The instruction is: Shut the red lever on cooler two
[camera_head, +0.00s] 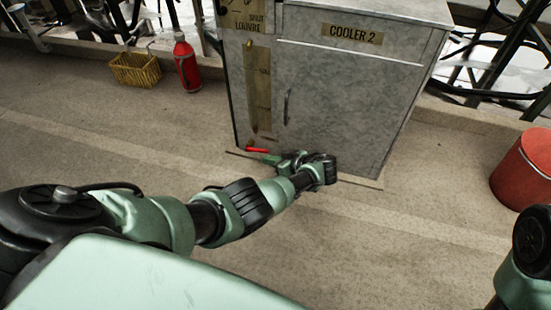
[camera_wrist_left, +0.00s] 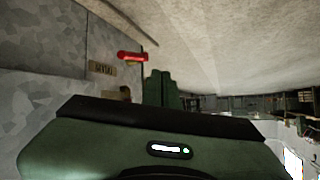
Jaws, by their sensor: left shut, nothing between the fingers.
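Cooler two (camera_head: 340,95) is a grey metal cabinet with a "COOLER 2" label. The red lever (camera_head: 257,150) is at the bottom left of its front, pointing roughly sideways in the head view. My left gripper (camera_head: 262,157) is shut and empty just below the lever, low by the floor. In the left wrist view the red lever (camera_wrist_left: 132,56) sticks out past the cabinet's edge. The shut green fingers (camera_wrist_left: 161,88) show just right of and below it there. I cannot tell whether they touch the lever. My right gripper is out of view.
A red bottle (camera_head: 187,64) and a yellow basket (camera_head: 136,69) stand on the floor left of the cooler. A red bucket (camera_head: 525,168) stands at the right. The floor (camera_head: 400,240) in front is clear.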

